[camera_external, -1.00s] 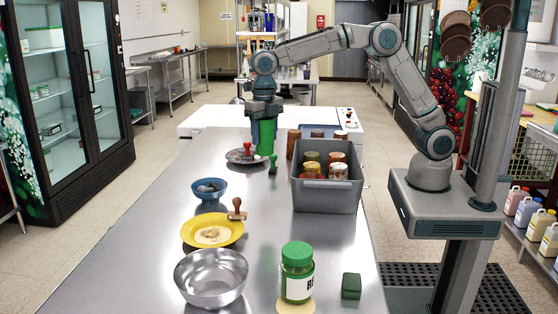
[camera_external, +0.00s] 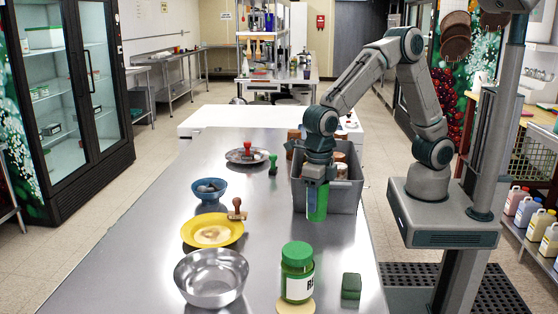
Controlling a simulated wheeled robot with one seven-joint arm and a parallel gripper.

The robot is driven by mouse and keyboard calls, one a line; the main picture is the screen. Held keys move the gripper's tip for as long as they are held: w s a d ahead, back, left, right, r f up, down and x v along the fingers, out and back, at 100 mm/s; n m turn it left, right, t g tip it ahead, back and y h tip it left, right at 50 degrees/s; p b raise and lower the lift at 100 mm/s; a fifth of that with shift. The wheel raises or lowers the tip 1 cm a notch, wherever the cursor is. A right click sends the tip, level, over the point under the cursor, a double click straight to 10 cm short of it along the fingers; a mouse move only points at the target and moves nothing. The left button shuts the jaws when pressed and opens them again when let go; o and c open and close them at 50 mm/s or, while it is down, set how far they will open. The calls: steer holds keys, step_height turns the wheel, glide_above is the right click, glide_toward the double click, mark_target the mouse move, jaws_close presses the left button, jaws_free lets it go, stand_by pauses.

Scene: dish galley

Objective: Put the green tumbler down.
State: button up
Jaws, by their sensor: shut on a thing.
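The green tumbler (camera_external: 319,205) is upright in my gripper (camera_external: 317,186), which is shut on its upper part. It shows in front of the near wall of the grey bin (camera_external: 345,197), toward the bin's left side. I cannot tell whether its bottom touches the steel counter (camera_external: 255,243) or hangs just above it. My gripper and wrist hide the tumbler's top and part of the bin's contents.
Left on the counter are a blue bowl (camera_external: 209,195), a yellow plate (camera_external: 198,234) with a wooden stamp (camera_external: 237,210), and a metal bowl (camera_external: 211,287). A green-lidded jar (camera_external: 297,274) and green block (camera_external: 351,286) stand in front. A red stamp (camera_external: 247,150) and green stamp (camera_external: 273,164) are farther back.

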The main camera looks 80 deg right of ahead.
mark_target(316, 214)
steer(key=shift+f, duration=2.6)
steer(key=shift+f, duration=0.1)
steer(key=o, duration=1)
